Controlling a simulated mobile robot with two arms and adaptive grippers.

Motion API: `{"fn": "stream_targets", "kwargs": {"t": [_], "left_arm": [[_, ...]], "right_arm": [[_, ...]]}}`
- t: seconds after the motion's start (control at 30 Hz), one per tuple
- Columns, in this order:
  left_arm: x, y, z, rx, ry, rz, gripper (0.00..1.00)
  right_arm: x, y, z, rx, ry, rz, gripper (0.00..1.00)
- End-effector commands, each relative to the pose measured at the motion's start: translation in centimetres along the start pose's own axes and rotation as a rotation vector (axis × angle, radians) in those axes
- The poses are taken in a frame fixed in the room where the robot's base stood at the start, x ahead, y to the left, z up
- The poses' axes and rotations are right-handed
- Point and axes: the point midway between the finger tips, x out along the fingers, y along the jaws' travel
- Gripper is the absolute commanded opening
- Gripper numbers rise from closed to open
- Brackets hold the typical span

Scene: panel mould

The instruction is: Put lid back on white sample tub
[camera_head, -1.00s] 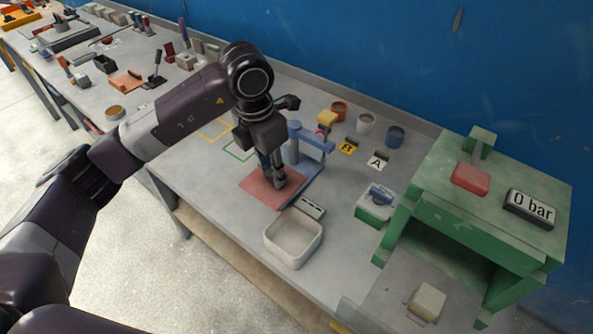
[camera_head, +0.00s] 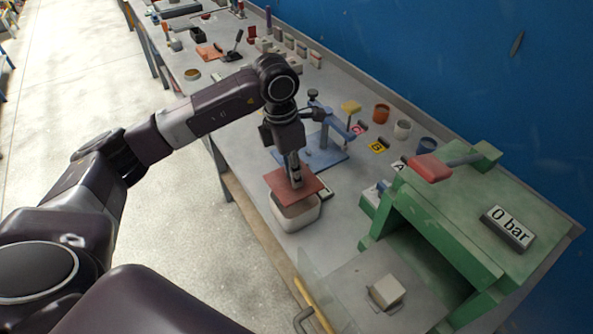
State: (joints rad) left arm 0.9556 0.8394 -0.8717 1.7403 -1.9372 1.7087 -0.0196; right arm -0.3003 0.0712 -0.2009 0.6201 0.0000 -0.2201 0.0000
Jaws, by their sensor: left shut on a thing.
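The white tub (camera_head: 294,220) stands on the grey bench near its front edge. A flat red square lid (camera_head: 311,184) is over its top and covers most of the opening. My left gripper (camera_head: 296,182) points down from above and is shut on the lid near its middle. The lid sits slightly toward the back of the tub, and part of the tub's front rim shows below it. I cannot tell whether the lid touches the rim. My right gripper is not in view.
A blue clamp stand (camera_head: 322,157) is just behind the tub. A green press (camera_head: 450,215) with a red handle (camera_head: 430,167) and a "0 bar" display (camera_head: 508,228) stands to the right. Orange (camera_head: 381,113), white (camera_head: 403,130) and blue (camera_head: 426,146) cups line the back.

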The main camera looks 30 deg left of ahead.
Motion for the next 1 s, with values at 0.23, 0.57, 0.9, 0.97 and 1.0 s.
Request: {"fn": "stream_targets", "kwargs": {"t": [0.23,0.57,0.9,0.97,1.0], "left_arm": [[2.6,-0.1,-0.3,0.001,0.0,-0.002,0.0],[5.2,-0.1,-0.6,0.0,-0.001,0.0,0.0],[5.3,-0.1,-0.6,0.0,-0.001,0.0,0.0],[5.3,-0.1,-0.6,0.0,-0.001,0.0,0.0],[5.3,-0.1,-0.6,0.0,-0.001,0.0,0.0]], "right_arm": [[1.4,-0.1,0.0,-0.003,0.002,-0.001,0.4],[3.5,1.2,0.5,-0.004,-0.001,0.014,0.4],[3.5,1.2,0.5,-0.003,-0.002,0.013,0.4],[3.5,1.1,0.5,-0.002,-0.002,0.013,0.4],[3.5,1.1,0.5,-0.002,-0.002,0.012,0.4]]}}
